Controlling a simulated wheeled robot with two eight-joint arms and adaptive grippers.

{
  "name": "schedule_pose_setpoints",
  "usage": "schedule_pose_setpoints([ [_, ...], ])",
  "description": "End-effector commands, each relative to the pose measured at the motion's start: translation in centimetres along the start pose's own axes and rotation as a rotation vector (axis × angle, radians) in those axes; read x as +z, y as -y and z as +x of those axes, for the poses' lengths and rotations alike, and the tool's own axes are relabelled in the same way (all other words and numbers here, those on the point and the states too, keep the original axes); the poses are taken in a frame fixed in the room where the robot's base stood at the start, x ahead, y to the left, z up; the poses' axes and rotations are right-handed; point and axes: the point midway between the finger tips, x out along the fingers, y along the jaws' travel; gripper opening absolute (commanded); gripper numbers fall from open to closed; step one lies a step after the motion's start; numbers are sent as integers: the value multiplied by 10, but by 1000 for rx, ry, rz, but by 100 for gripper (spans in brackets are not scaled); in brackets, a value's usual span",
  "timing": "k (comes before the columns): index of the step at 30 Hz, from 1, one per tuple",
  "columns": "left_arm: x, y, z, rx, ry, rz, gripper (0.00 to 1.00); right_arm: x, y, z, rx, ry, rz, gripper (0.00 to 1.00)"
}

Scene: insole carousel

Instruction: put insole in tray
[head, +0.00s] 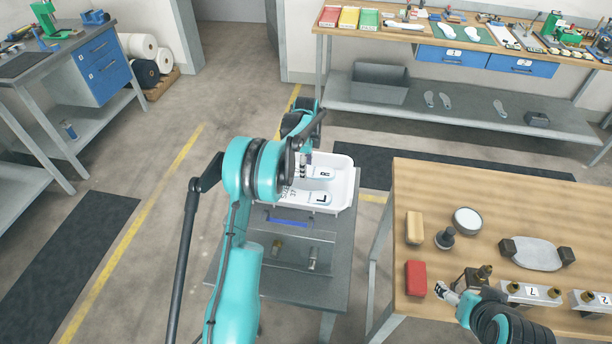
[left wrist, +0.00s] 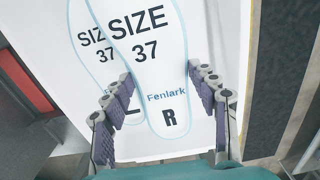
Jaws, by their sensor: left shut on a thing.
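The white tray (head: 343,163) stands on a grey stand left of the wooden bench. Two pale, blue-outlined insole shapes show over its floor, marked R and L. My left gripper (head: 305,158) is over the tray. In the left wrist view the left gripper (left wrist: 157,88) is shut on the sides of the R insole (left wrist: 155,80), marked SIZE 37 and Fenlark. This insole partly overlaps the L shape (left wrist: 97,50). I cannot tell how far it is above the tray floor. My right gripper (head: 446,291) is low over the bench; its finger state is unclear.
The wooden bench (head: 490,205) carries a red block (head: 416,278), a tan block (head: 415,228), a round tin (head: 467,221), a grey insole-shaped plate (head: 535,254) and numbered metal blocks (head: 530,292). A clear cover (head: 290,250) lies on the stand in front of the tray.

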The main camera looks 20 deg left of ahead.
Motion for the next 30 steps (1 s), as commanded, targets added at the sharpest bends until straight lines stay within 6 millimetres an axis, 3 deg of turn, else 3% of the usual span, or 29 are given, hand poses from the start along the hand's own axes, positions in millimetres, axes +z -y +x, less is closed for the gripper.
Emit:
schedule_pose_setpoints([
  [6,0,0,35,0,0,0,32,10,0,14,0,0,0,77],
  [20,0,0,41,0,0,-1,32,12,0,16,0,0,0,77],
  [21,0,0,42,0,0,-1,61,12,0,17,0,0,0,77],
  [23,0,0,41,0,0,-1,77,12,0,16,0,0,0,77],
  [30,0,0,41,0,0,-1,80,11,0,16,0,0,0,77],
])
